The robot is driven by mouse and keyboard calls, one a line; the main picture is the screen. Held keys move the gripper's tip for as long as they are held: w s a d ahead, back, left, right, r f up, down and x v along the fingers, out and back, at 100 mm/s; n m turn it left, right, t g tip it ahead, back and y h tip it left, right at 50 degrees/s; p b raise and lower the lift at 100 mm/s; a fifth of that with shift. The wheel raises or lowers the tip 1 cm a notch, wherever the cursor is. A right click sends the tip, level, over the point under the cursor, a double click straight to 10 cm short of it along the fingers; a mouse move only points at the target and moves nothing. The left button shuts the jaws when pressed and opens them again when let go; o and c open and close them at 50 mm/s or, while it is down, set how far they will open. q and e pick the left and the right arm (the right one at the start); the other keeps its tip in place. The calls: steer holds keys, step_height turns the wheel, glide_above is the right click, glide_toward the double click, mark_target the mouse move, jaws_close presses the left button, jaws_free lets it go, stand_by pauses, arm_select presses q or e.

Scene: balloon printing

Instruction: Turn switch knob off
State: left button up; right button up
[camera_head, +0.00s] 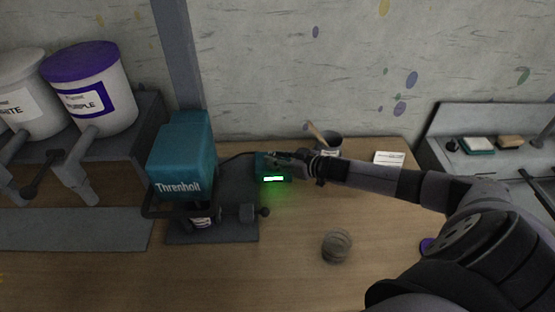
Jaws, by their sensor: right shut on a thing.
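A small teal control box (262,165) with a lit green display stands on the wooden table, right of the teal press. The switch knob itself is hidden behind my fingers. My right gripper (283,158) reaches in from the right and is at the top of this box, just above the display. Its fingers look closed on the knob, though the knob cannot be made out. My left gripper is not in view.
The teal press (182,150) marked Threnhoit stands left of the box, its cable running to it. White and purple buckets (95,90) sit on a rack at left. A dark cup (330,141), a white card (388,158) and a round ribbed object (336,245) are on the table.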

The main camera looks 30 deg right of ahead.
steer(key=shift+w+d+n+g+y+b, duration=0.15)
steer(key=shift+n+g+y+b, duration=0.25)
steer(key=shift+n+y, duration=0.45)
steer(key=shift+w+d+n+g+y+b, duration=0.1)
steer(key=shift+d+n+g+y+b, duration=0.15)
steer(key=shift+n+g+y, duration=0.45)
steer(key=shift+w+d+n+g+y+b, duration=0.1)
steer(key=shift+n+g+y+b, duration=0.2)
steer(key=shift+n+y, duration=0.6)
steer(key=shift+r+n+y, duration=0.1)
steer(key=shift+n+y, duration=0.15)
steer(key=o, duration=1.1)
steer(key=shift+o, duration=0.2)
steer(key=shift+g, duration=0.3)
steer(key=shift+s, duration=0.1)
steer(key=shift+s+d, duration=0.1)
steer(key=v, duration=1.1)
steer(key=shift+s+d, duration=0.2)
steer(key=shift+s, duration=0.05)
